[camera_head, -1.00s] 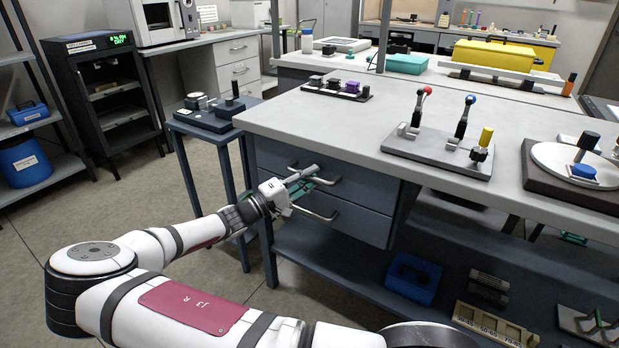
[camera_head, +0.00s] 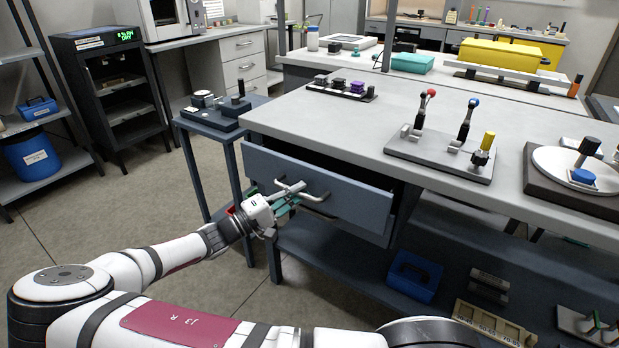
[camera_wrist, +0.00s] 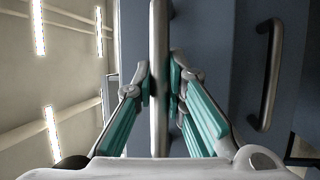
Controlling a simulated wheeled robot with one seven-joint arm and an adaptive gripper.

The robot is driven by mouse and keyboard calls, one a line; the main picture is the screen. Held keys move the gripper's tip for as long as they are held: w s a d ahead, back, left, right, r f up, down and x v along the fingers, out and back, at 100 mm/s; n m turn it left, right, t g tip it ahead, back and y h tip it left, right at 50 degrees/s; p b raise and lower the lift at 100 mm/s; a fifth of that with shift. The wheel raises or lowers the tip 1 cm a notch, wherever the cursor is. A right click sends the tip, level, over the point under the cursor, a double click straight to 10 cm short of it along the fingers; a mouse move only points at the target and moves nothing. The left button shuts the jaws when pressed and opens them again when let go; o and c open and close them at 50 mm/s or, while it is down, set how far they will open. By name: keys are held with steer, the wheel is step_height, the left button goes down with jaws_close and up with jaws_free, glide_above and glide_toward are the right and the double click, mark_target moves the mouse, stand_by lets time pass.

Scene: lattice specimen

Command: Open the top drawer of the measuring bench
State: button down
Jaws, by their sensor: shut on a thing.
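The top drawer (camera_head: 350,199) of the measuring bench (camera_head: 330,120) stands partly open, its blue-grey front pulled out from under the pale worktop. A dark gap shows above its right end. My gripper (camera_head: 287,192) is at the drawer front, shut on the top drawer's bar handle. In the wrist view the handle (camera_wrist: 158,28) runs upright between the teal-padded fingers (camera_wrist: 159,88). A second bar handle (camera_wrist: 268,75), on the lower drawer, is to the right there, apart from the fingers. The drawer's inside is mostly hidden from view.
A small side table (camera_head: 222,124) with instruments stands left of the bench. A lever fixture (camera_head: 440,155) and a round turntable (camera_head: 575,168) sit on the worktop. A blue box (camera_head: 414,277) is on the lower shelf.

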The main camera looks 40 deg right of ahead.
steer(key=s+a+p, duration=0.1)
steer(key=s+a, duration=0.3)
steer(key=a, duration=0.6)
steer(key=s+a+p, duration=0.1)
steer(key=s+a, duration=0.2)
steer(key=a, duration=0.8)
steer(key=shift+s+a, duration=0.2)
steer(key=shift+s, duration=0.15)
steer(key=c, duration=1.9)
jaws_free()
steer(key=a+f, duration=0.2)
steer(key=a, duration=0.9)
steer(key=shift+w+a, duration=0.3)
steer(key=shift+a, duration=0.1)
steer(key=shift+f, duration=0.1)
